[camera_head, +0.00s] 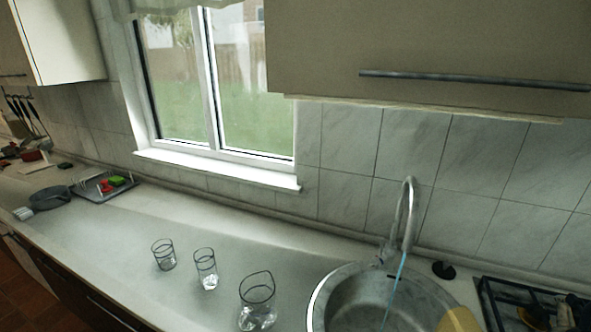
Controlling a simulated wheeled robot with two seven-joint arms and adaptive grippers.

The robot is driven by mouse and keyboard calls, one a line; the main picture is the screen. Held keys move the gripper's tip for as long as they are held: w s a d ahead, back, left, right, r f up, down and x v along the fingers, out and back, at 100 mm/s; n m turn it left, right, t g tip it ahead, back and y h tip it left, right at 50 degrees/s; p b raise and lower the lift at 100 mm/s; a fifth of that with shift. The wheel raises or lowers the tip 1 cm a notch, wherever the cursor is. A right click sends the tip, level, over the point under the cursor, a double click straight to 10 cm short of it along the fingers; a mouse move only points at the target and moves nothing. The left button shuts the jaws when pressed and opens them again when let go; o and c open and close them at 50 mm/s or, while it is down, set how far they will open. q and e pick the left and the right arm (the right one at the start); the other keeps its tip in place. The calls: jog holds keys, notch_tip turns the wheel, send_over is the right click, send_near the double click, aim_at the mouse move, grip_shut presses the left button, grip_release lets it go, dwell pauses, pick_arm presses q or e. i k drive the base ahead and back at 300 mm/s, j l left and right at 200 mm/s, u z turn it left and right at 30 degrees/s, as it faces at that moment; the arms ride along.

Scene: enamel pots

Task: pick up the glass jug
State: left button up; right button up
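The glass jug (257,304) stands upright on the pale countertop, just left of the round sink, near the bottom of the head view. It is clear, with a dark-looking rim that rises to a point at the back. Two clear drinking glasses stand to its left: a taller one (206,270) nearer to it and a shorter one (163,255) farther left. Neither of my grippers shows in the head view.
The round metal sink (322,300) with a tall curved tap (411,205) lies right of the jug. A stove (500,290) is at the far right. A dish tray (90,192) and a grey pan (50,198) are at the left. The counter (200,225) behind the glasses is clear.

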aim_at(257, 291)
jog(key=k+j, duration=0.15)
jog(key=j, duration=0.3)
jog(key=k+j+z, duration=0.1)
jog(key=j, duration=0.3)
jog(key=k+j, duration=0.25)
jog(key=j, duration=0.2)
jog(key=k+j+z, duration=0.1)
jog(key=j, duration=0.3)
jog(key=k+j, duration=0.25)
jog(key=j, duration=0.15)
jog(key=k+j+z, duration=0.1)
jog(key=j, duration=0.3)
jog(key=k, duration=0.05)
